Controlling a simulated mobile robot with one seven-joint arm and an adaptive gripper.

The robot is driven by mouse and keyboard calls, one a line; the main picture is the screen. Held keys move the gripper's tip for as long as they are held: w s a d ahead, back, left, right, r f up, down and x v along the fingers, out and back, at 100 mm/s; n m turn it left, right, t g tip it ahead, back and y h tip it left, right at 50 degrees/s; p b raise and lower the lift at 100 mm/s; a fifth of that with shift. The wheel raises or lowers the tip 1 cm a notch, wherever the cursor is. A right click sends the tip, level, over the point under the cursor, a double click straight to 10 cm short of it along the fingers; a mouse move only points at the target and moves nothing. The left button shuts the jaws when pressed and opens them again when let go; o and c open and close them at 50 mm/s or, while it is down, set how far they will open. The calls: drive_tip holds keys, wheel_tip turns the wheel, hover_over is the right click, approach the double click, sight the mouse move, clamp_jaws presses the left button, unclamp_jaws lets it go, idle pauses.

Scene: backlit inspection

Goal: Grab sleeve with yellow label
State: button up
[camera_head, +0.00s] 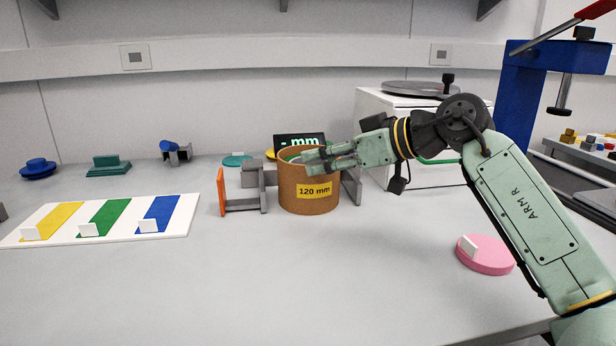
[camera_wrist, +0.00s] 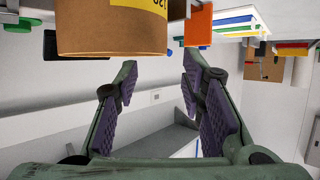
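The sleeve (camera_head: 308,208) is a wide brown cylinder with a yellow label (camera_head: 314,191) reading "120 mm". It stands upright on the bench. My gripper (camera_head: 312,158) is level with its top rim and overlaps the rim in the head view. In the wrist view, which is upside down, the sleeve (camera_wrist: 110,33) is at the top left, beyond the fingertips, with a bit of label showing. My gripper (camera_wrist: 160,72) is open there with nothing between its fingers. The sleeve's far side is hidden.
A grey fixture with an orange plate (camera_head: 221,191) is left of the sleeve; a grey plate (camera_head: 352,186) is right. A "mm" display (camera_head: 300,141) stands behind. A white striped board (camera_head: 190,220) lies left, a pink disc (camera_head: 487,258) right. The front bench is clear.

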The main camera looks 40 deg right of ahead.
sight(281, 167)
drive_tip(key=x, duration=0.5)
drive_tip(key=shift+w+a+p, duration=0.2)
drive_tip(key=shift+w+p, duration=0.15)
drive_tip(key=shift+c, duration=0.3)
clamp_jaws()
